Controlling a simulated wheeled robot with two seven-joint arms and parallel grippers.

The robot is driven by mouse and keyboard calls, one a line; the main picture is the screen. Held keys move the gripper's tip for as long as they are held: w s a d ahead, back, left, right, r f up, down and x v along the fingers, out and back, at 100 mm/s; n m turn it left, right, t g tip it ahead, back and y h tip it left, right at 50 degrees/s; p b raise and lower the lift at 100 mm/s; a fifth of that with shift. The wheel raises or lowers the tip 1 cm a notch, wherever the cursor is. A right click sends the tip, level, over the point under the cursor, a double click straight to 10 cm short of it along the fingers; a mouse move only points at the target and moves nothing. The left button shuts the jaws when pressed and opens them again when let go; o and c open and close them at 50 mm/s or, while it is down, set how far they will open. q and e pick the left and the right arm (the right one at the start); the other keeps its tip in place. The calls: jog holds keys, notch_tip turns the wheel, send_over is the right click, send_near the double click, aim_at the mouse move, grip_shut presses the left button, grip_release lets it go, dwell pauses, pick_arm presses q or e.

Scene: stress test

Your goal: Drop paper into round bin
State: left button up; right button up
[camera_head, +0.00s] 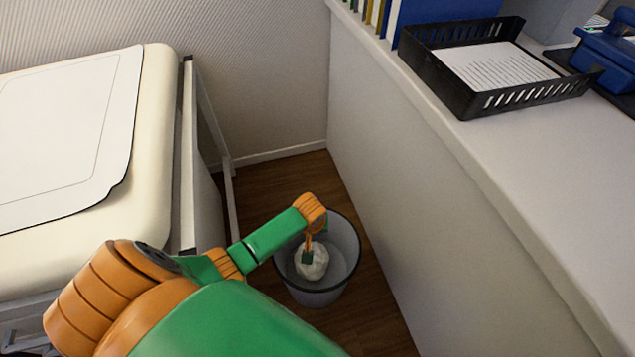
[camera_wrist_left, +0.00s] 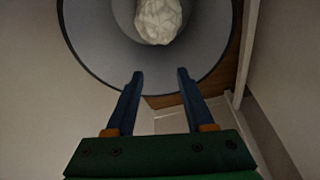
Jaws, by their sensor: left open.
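The round bin (camera_head: 347,243) is a grey bin with a dark rim on the wooden floor, between the cream padded table and the white counter. A crumpled white paper ball (camera_head: 316,268) shows inside the bin's opening. In the left wrist view the paper ball (camera_wrist_left: 158,20) is beyond my fingertips, inside the bin's rim (camera_wrist_left: 80,62). I cannot tell whether it rests on the bottom. My left gripper (camera_head: 307,259) points down over the bin. In the wrist view its two blue fingers (camera_wrist_left: 160,75) are apart with nothing between them. My right gripper is out of view.
The white counter (camera_head: 430,190) rises close to the right of the bin, with a black paper tray (camera_head: 480,100) and a blue object (camera_head: 605,55) on top. The padded table (camera_head: 155,150) stands at left. Bare wooden floor (camera_head: 285,180) shows behind the bin.

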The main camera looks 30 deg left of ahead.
pick_arm(q)
jog(key=p+v, duration=0.3)
jog(key=v, duration=0.3)
jog(key=shift+r+p, duration=0.35)
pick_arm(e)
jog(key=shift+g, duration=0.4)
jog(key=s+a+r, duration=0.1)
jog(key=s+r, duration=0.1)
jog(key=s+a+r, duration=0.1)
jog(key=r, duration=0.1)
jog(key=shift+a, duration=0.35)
pick_arm(q)
jog(key=shift+s+d, duration=0.1)
jog(key=shift+s, duration=0.05)
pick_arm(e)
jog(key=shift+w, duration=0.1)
